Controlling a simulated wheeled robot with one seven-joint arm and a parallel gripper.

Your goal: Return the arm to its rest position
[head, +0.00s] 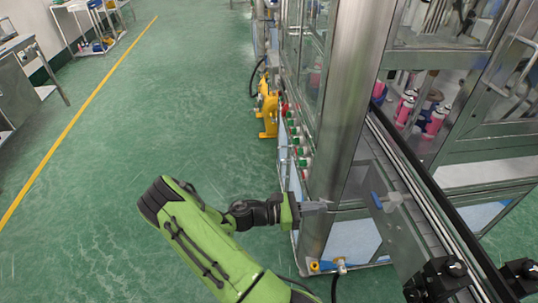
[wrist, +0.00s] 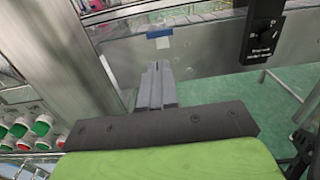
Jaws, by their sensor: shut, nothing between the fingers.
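My gripper (head: 325,206) is at the end of my green arm, pointing right at the lower part of the machine's steel corner post (head: 340,110). In the wrist view my gripper (wrist: 159,66) shows its grey fingers side by side, shut and empty. The fingertips are in front of the machine's flat steel side panel, and I cannot tell how far apart they are from it. The arm is bent out over the green floor in the head view.
Green and red buttons (head: 300,145) line the machine's left side, also in the wrist view (wrist: 40,128). Pink cans (head: 434,120) stand inside the glass enclosure. A black control box (wrist: 264,28) is at upper right. The floor (head: 130,130) at left is clear.

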